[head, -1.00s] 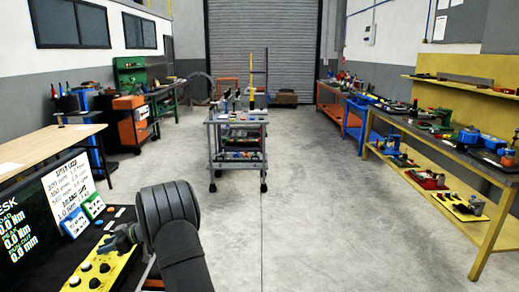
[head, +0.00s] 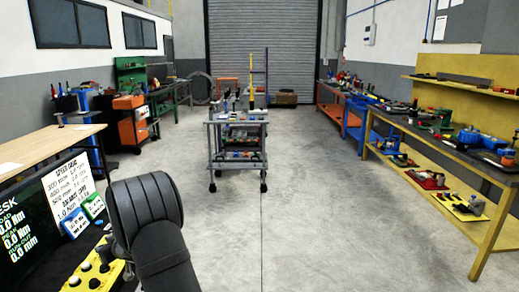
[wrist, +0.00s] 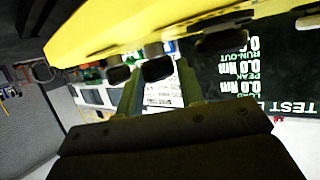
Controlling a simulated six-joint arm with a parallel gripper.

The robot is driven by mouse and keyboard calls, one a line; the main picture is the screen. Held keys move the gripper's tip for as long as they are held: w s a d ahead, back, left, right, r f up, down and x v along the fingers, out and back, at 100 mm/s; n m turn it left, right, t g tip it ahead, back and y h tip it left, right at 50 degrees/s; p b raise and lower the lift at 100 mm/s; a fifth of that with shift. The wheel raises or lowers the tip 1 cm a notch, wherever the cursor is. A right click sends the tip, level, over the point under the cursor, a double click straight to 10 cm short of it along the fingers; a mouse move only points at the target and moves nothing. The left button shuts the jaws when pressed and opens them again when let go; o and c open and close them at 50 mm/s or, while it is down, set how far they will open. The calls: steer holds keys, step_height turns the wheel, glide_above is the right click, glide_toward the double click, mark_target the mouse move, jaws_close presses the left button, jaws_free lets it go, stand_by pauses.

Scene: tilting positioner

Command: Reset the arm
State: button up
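My arm (head: 150,222) rises at the lower left of the head view as a thick dark link, beside the yellow control panel. In the head view the gripper is mostly hidden behind my arm. The panel also shows in the head view (head: 88,279), partly covered by the arm.
A dark screen (head: 28,232) with white text stands left of my arm, with small blue and green boxes (head: 93,206) beside it. A wooden table (head: 40,148) is behind. A grey cart (head: 238,135) stands mid-floor. The floor right of my arm is clear.

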steer(key=shift+s+a+m+t+h, duration=0.15)
steer(key=shift+m+t+h, duration=0.65)
steer(key=shift+m+t, duration=0.55)
steer(key=shift+n+y, duration=0.7)
steer(key=shift+n, duration=0.05)
steer(key=r, duration=0.1)
steer(key=w+r, duration=0.2)
steer(key=shift+w+d+r, duration=0.2)
steer(key=shift+d+r, duration=0.15)
steer(key=shift+r, duration=0.05)
steer(key=w+d+r+n+g+y, duration=0.2)
steer(key=d+r+n+y, duration=0.1)
steer(key=r, duration=0.1)
steer(key=s+d+f+n+g+h, duration=0.15)
steer(key=d+n+g, duration=0.5)
steer(key=d, duration=0.65)
steer(key=shift+m+g, duration=0.8)
steer(key=shift+m, duration=0.05)
steer(key=x, duration=1.1)
steer(key=r+x, duration=0.1)
steer(key=x, duration=0.5)
steer(key=shift+s+a+f, duration=0.15)
steer(key=shift+s+a, duration=0.15)
steer(key=shift+a, duration=0.15)
